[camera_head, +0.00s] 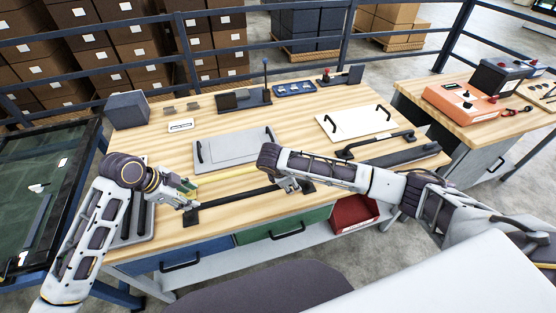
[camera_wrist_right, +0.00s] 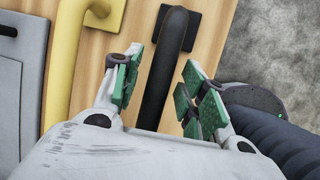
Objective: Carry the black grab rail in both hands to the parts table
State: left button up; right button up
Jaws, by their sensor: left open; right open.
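The black grab rail (camera_head: 240,199) lies along the front edge of the wooden workbench (camera_head: 300,110), with a black mounting plate at each end. My left gripper (camera_head: 189,194) is open near the rail's left end. My right gripper (camera_head: 292,187) is over the rail's right end, partly hidden by its own arm. In the right wrist view the rail (camera_wrist_right: 166,65) runs between the open green-padded fingers of that gripper (camera_wrist_right: 162,84). A gap shows on the right side, so I see no firm grip. Whether the left fingers touch the rail is unclear.
A yellow rail (camera_head: 228,175) lies just behind the black one. Grey (camera_head: 232,148) and cream (camera_head: 352,121) panels with black handles lie farther back. A second wooden table (camera_head: 440,112) at right bears an orange device (camera_head: 462,103). A red bin (camera_head: 354,212) sits under the bench.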

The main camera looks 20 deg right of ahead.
jog(key=v, duration=1.1)
dwell(0.5)
